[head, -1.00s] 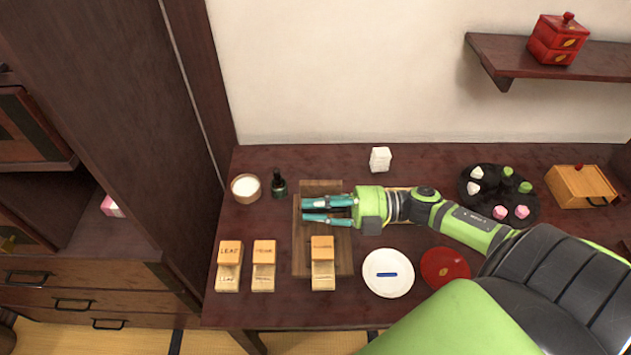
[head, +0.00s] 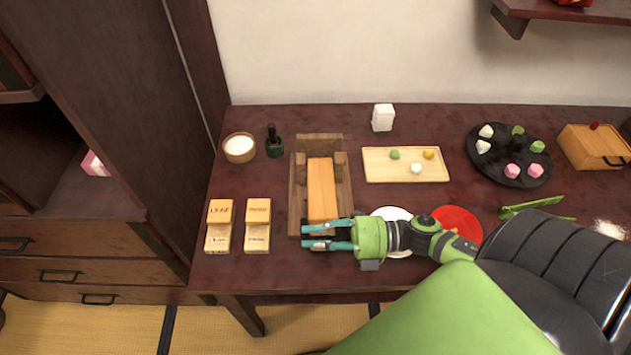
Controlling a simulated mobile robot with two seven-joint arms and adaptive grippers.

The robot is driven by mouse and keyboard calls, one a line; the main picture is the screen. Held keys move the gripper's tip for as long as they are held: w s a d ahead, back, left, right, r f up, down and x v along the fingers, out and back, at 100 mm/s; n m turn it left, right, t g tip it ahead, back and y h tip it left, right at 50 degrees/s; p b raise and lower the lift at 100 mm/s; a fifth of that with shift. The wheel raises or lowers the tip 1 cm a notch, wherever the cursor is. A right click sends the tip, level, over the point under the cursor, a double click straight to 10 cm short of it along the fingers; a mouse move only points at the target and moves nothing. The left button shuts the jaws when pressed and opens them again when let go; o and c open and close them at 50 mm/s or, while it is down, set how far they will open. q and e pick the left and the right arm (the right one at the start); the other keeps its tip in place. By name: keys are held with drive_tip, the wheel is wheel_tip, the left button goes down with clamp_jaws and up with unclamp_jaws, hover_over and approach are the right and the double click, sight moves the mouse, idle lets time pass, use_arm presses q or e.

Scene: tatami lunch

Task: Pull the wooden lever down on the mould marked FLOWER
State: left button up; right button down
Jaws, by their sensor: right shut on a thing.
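A wooden press (head: 297,185) with a dark base and side posts stands on the table. Its light wooden lever (head: 321,188) lies lengthwise between the posts, its near end towards my right gripper (head: 306,236). My right gripper reaches in from the right and is shut at that near end, apparently on the lever; the contact is hidden by the fingers. No FLOWER label is readable; the mould at the press is hidden under the lever and gripper. My left gripper is out of view.
Two other marked moulds, one reading LEAF (head: 219,225) and another (head: 257,225), stand left of the press. A wooden tray (head: 380,175), white plate (head: 390,213) and red plate (head: 458,217) are to the right. A bowl (head: 239,148) and dark bottle (head: 274,142) stand behind.

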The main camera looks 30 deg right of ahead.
drive_tip(key=shift+s+a+f+b, duration=0.1)
drive_tip(key=shift+f+b, duration=0.05)
drive_tip(key=shift+f, duration=0.3)
drive_tip(key=shift+s+f+b, duration=0.1)
drive_tip(key=shift+f+b, duration=0.05)
drive_tip(key=shift+f, duration=0.3)
drive_tip(key=c, duration=1.2)
unclamp_jaws()
drive_tip(key=shift+c, duration=0.2)
drive_tip(key=v, duration=1.2)
